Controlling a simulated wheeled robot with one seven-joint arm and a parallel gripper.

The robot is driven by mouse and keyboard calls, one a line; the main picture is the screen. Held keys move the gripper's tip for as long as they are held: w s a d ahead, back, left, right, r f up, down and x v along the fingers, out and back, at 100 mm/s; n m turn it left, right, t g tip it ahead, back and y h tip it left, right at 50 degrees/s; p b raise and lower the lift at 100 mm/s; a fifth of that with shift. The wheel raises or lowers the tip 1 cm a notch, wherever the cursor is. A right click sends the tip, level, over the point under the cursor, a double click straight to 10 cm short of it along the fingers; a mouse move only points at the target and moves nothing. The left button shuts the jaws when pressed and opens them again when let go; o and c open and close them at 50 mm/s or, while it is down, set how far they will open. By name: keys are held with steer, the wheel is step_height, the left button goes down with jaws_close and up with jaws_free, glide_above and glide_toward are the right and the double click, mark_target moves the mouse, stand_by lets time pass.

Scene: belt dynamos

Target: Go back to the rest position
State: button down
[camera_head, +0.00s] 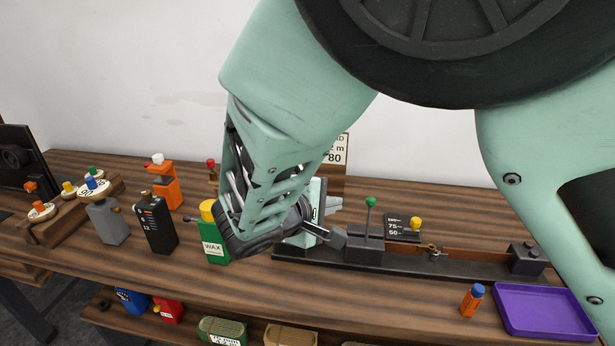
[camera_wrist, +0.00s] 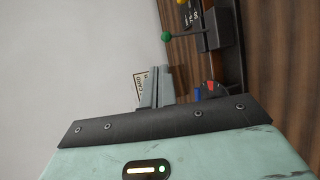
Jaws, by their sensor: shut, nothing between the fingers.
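My gripper (camera_wrist: 157,72) is shut and empty in the wrist view, its two grey fingers side by side. In the head view my mint-green arm reaches down over the middle of the workbench, and the gripper is partly hidden behind the wrist. The fingers are close to the bench rig (camera_head: 400,264) with the green-knobbed lever (camera_head: 370,203). In the wrist view that lever's green knob (camera_wrist: 167,37) is beyond the fingertips and apart from them. I cannot tell how high the fingers are above the bench.
A green wax can (camera_head: 213,243) stands just left of my wrist, with a black can (camera_head: 155,224) and a grey can (camera_head: 107,222) farther left. A paper sign (camera_head: 341,148) is behind my arm. A purple tray (camera_head: 545,311) and an orange bottle (camera_head: 472,301) sit front right.

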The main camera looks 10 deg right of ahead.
steer(key=s+d+f+m+g+y+b, duration=0.1)
steer(key=s+d+f+g, duration=0.1)
steer(key=s+g, duration=0.15)
steer(key=s+d+f+g+y+b, duration=0.1)
steer(key=s+d+f+g+y, duration=0.1)
steer(key=s, duration=0.2)
steer(key=s+a+r+m+g+y+b, duration=0.1)
steer(key=s+y, duration=0.6)
steer(key=s, duration=1)
steer(key=shift+s+a+r+m+g+y+b, duration=0.25)
steer(key=shift+m+g+b, duration=0.35)
steer(key=shift+g, duration=0.45)
